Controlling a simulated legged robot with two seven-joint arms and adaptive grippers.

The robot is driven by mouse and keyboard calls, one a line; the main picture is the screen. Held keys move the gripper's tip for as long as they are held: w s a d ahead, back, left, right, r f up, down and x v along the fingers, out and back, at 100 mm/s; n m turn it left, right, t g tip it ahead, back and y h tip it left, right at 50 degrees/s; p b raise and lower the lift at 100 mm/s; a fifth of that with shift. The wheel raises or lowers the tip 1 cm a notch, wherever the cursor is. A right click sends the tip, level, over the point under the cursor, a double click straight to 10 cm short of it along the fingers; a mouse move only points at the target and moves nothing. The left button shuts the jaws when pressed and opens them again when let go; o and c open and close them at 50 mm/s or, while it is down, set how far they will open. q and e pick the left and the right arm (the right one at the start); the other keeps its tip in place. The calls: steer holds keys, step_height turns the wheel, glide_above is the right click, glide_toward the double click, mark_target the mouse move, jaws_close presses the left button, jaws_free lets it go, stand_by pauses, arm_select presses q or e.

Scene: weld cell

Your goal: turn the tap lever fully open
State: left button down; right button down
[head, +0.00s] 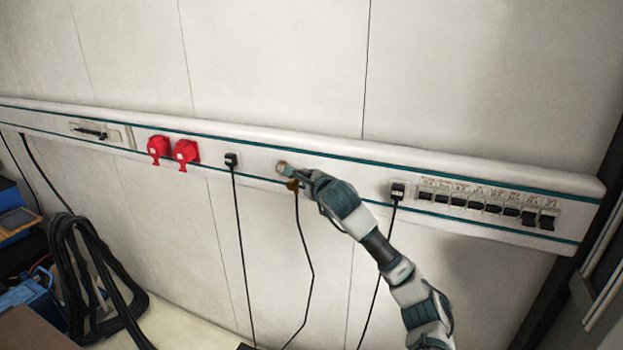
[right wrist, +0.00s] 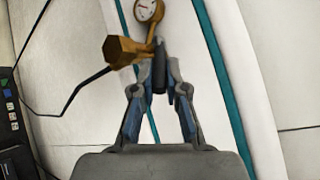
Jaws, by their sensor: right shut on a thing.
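The tap is a brass fitting (right wrist: 122,50) with a round white-faced gauge (right wrist: 147,10), on the wall rail. In the head view its brass part (head: 292,185) shows small beside my right gripper (head: 304,178). In the right wrist view my right gripper (right wrist: 160,68) is shut on the dark tap lever (right wrist: 159,82), which sits between the fingertips. The fingers hide part of the lever, so its exact angle is hard to tell. A dark hose runs from the brass fitting to the left. My left gripper is not in view.
The white rail (head: 450,172) with teal stripes crosses the wall. Red sockets (head: 186,152), a black plug (head: 231,160) and another plug (head: 397,191) flank the tap. A row of switches (head: 490,207) is at right. Coiled black hose (head: 75,265) hangs lower left.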

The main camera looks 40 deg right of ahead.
steer(key=shift+a+r, duration=0.15)
steer(key=shift+r, duration=0.15)
steer(key=c, duration=1.3)
jaws_free()
steer(key=shift+o, duration=0.5)
steer(key=shift+w+a+f, duration=0.15)
steer(key=shift+a, duration=0.1)
steer(key=shift+d+f, duration=0.1)
steer(key=shift+d, duration=0.1)
steer(key=shift+s, duration=0.4)
steer(key=v, duration=0.7)
steer(key=shift+a, duration=0.25)
